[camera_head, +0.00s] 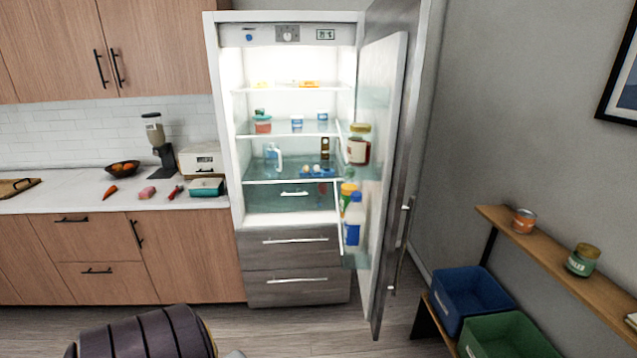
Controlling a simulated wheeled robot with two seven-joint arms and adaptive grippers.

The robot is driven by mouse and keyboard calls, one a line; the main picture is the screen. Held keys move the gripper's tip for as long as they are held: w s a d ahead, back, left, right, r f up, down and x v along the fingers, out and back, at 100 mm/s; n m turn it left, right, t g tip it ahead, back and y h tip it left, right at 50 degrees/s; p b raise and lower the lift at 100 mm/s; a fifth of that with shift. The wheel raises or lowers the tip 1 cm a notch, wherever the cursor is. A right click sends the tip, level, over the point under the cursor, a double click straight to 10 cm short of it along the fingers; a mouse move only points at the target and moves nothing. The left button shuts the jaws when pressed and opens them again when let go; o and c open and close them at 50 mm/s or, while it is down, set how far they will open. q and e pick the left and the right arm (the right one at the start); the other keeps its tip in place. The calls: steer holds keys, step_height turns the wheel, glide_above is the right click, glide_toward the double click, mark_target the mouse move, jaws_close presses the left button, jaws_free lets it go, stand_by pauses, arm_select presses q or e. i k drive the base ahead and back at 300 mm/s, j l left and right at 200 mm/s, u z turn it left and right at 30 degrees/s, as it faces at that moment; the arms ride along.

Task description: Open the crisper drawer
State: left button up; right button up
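The refrigerator (226,120) stands in the middle, lit inside, with its door (383,160) swung open to the right. The crisper drawer (265,200) is a see-through, teal-tinted front low inside the fridge, below the lowest glass shelf. Its light bar handle (294,193) is near the top of its front. The drawer looks shut, and nothing covers the handle. Neither of my grippers shows in this view.
Bottles and jars (354,222) sit in the door racks to the right of the drawer. Two grey lower drawers (290,248) are below it. A blue bin (467,295) and a green bin (505,340) stand at the lower right. Floor before the fridge is clear.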

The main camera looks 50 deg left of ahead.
mark_target(253, 187)
steer(key=u, duration=1.8)
